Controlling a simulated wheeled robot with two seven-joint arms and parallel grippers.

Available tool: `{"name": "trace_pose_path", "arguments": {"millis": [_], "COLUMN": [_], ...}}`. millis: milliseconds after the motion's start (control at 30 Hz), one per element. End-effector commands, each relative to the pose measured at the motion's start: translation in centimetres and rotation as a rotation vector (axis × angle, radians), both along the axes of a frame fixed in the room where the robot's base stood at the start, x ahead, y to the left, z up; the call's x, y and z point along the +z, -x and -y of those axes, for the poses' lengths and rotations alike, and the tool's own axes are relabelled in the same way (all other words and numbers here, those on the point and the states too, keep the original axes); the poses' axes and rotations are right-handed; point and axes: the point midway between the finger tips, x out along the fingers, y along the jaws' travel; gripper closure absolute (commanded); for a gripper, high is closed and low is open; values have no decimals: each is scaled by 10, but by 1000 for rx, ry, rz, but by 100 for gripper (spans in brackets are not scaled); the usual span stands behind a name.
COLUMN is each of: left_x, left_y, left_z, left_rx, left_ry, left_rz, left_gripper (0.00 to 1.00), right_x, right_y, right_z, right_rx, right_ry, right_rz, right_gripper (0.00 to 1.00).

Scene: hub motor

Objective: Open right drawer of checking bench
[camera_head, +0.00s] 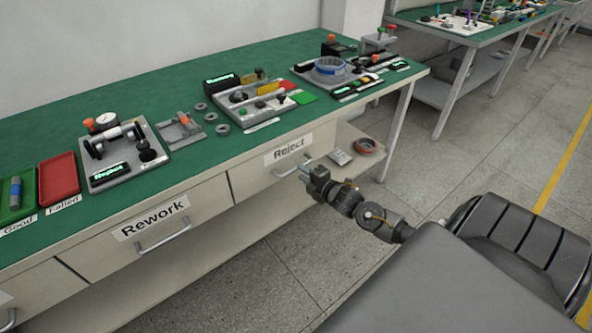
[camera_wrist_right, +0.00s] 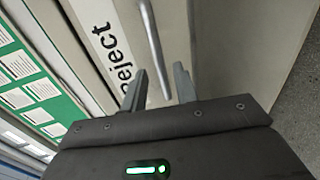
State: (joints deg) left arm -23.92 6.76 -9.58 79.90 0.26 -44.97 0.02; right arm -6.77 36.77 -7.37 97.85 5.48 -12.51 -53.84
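The right drawer (camera_head: 262,176) of the checking bench is pale, carries a "Reject" label and looks closed, its front in line with the bench. Its bar handle (camera_head: 288,171) is metal and also shows in the right wrist view (camera_wrist_right: 152,40). My right gripper (camera_head: 308,176) is at the right end of this handle. In the right wrist view its two fingers (camera_wrist_right: 159,85) are apart, with the lower end of the handle showing between them. I cannot tell whether they touch it. My left gripper is not in view.
The "Rework" drawer (camera_head: 165,222) is left of it, also closed. The green bench top (camera_head: 207,165) holds gauges, rings and trays. A lower shelf (camera_head: 345,136) with a red ring is behind my right gripper. Open floor (camera_head: 285,262) lies in front.

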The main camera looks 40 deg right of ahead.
Motion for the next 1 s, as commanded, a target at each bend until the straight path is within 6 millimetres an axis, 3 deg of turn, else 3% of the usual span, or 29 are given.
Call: {"name": "trace_pose_path", "arguments": {"millis": [100, 300, 667, 900, 1000], "left_x": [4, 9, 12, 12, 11], "left_y": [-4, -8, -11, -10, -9], "left_z": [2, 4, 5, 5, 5], "left_rx": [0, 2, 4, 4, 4], "left_ry": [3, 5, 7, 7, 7], "left_rz": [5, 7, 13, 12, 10], "left_gripper": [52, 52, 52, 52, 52], "right_x": [-4, -9, -10, -10, -10], "right_y": [-21, -41, -45, -45, -45], "right_z": [1, 1, 1, 1, 1], "right_rx": [-1, -1, 0, 0, 0], "right_ry": [-1, -1, -1, -1, -1], "right_rz": [2, 0, -1, -1, -2], "right_gripper": [70, 70, 70, 100, 100]}}
